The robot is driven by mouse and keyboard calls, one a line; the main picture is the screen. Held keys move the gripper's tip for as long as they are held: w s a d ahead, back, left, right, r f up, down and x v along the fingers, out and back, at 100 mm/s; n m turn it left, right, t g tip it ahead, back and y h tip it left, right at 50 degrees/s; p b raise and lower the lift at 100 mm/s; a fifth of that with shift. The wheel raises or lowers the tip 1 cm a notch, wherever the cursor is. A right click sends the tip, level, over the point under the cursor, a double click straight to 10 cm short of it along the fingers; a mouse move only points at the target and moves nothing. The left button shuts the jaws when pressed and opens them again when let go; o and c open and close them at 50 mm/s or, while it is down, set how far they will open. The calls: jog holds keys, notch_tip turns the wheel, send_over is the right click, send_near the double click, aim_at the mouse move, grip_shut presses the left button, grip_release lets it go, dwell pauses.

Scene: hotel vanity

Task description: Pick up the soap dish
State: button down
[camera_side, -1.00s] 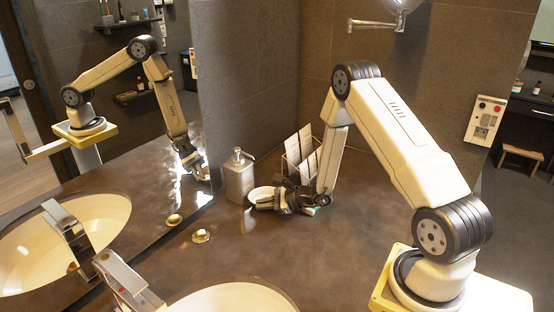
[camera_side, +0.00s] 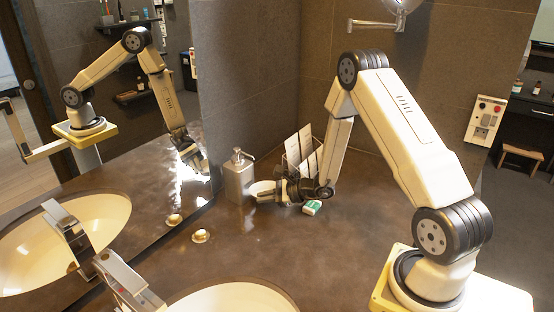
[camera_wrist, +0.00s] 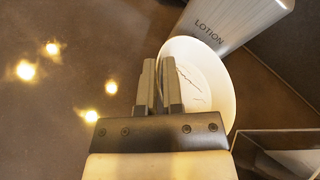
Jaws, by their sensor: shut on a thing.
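The soap dish is a shallow white dish. In the wrist view the soap dish (camera_wrist: 205,85) lies just right of the fingers, with its near-left rim between them and thin dark lines inside. In the side view the soap dish (camera_side: 262,187) shows as a pale rim beside the lotion dispenser, partly hidden by my gripper. My gripper (camera_side: 277,190) is shut on the dish's rim and holds it a little above the counter. The fingers of my gripper (camera_wrist: 158,88) also show in the wrist view.
A metal lotion dispenser (camera_side: 239,178) stands close behind the dish. A holder with upright cards (camera_side: 299,155) stands behind my gripper. A small green and white item (camera_side: 312,207) lies on the counter. The basin (camera_side: 230,300) and tap (camera_side: 125,285) are in front; the mid-counter is clear.

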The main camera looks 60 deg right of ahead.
notch_tip(320, 180, up, 4)
jog(key=shift+r, duration=0.1)
jog(key=s, duration=1.9)
jog(key=shift+s, duration=0.25)
jog(key=shift+a, duration=0.1)
